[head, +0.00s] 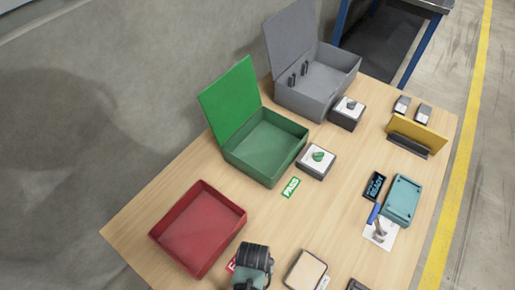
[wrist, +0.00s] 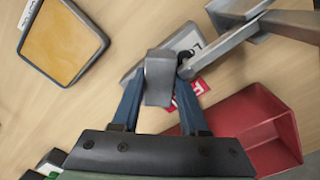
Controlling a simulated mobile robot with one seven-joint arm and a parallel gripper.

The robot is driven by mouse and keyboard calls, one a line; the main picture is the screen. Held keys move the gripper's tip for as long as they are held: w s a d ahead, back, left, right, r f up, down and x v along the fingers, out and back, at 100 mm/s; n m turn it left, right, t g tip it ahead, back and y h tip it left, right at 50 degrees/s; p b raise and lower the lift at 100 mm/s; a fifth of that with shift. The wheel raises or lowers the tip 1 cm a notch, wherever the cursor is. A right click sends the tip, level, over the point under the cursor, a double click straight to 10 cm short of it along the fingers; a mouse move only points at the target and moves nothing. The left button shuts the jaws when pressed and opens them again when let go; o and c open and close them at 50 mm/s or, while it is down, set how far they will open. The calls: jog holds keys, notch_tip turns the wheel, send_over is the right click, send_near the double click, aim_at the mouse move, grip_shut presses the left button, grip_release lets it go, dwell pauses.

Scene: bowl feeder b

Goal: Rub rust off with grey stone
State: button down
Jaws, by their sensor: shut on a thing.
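My gripper (wrist: 160,95) is shut on a grey stone (wrist: 159,78), a smooth block held between its blue fingers in the wrist view. A dark-rimmed plate with an orange-brown, rust-coloured face (wrist: 62,42) lies at the upper left of the wrist view, apart from the stone. A similar tan-faced plate (head: 305,271) shows at the bottom of the head view, right of my arm's end; I cannot tell whether it is the same one. In the head view my arm's end hides the stone.
A red bin (head: 198,227) stands close to my gripper and shows in the wrist view (wrist: 268,130). A metal bar (wrist: 235,42) crosses the upper right there. Green (head: 265,146) and grey (head: 317,83) boxes stand open behind. A teal box (head: 401,200) stands right.

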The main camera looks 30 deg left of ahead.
jog(key=shift+w+a+f+b, duration=0.3)
jog(key=shift+w+b, duration=0.2)
jog(key=shift+w, duration=0.1)
jog(key=shift+w+d+r+b, duration=0.1)
jog(key=shift+w+b, duration=0.15)
jog(key=shift+w, duration=0.85)
jog(key=shift+w+d+r+b, duration=0.1)
jog(key=shift+w+b, duration=0.15)
jog(key=shift+w, duration=0.85)
notch_tip(320, 180, up, 6)
jog(key=p, duration=0.6)
jog(key=shift+r, duration=0.1)
notch_tip(320, 180, up, 3)
jog(key=p, duration=0.3)
jog(key=shift+p, duration=0.3)
